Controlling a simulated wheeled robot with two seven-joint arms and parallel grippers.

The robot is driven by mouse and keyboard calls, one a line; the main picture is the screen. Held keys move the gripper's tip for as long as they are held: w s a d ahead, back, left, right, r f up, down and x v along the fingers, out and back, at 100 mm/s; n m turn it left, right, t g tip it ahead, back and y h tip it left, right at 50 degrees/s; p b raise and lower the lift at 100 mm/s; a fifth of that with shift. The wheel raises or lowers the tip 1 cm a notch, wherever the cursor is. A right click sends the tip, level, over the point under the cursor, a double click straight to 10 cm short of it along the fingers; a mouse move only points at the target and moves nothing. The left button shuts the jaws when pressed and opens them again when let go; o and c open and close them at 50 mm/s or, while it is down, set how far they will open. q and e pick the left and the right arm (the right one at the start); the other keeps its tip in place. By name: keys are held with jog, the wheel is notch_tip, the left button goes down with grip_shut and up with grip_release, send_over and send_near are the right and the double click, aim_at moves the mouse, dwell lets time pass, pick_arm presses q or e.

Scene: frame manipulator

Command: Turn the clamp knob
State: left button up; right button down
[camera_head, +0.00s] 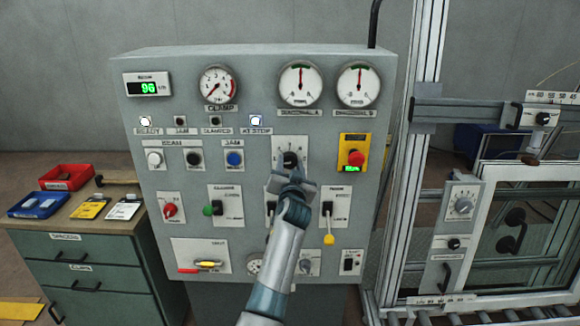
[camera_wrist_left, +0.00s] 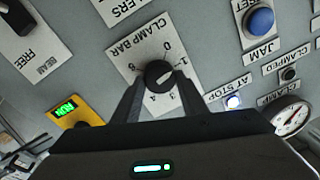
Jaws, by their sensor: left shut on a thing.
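The clamp knob (camera_head: 290,158) is a black round knob on a white plate in the middle of the grey panel. In the left wrist view the knob (camera_wrist_left: 158,74) sits on a plate lettered CLAMP BAR, with a scale around it. My left gripper (camera_head: 291,172) reaches up to it from below and partly covers its plate. In the wrist view its two fingers (camera_wrist_left: 158,84) are shut on the knob, one on each side. The knob's exact setting is hard to read. The right gripper is not in view.
The clamp gauge (camera_head: 218,84) is at the upper left of the panel (camera_head: 260,60). READY (camera_head: 145,121) and AT STOP (camera_head: 256,120) lamps look lit. A red button on yellow (camera_head: 356,158) is right of the knob, a blue JAM button (camera_head: 234,158) left. A metal frame (camera_head: 425,150) stands at right.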

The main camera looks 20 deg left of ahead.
pick_arm(q)
jog(key=m, duration=0.3)
jog(key=m+p, duration=0.1)
jog(key=m, duration=0.2)
jog(key=m+p, duration=0.1)
jog(key=m, duration=0.4)
jog(key=shift+m+p, duration=0.3)
jog(key=shift+p, duration=0.1)
jog(key=o, duration=1)
jog(key=shift+f, duration=0.1)
jog(key=shift+o, duration=0.2)
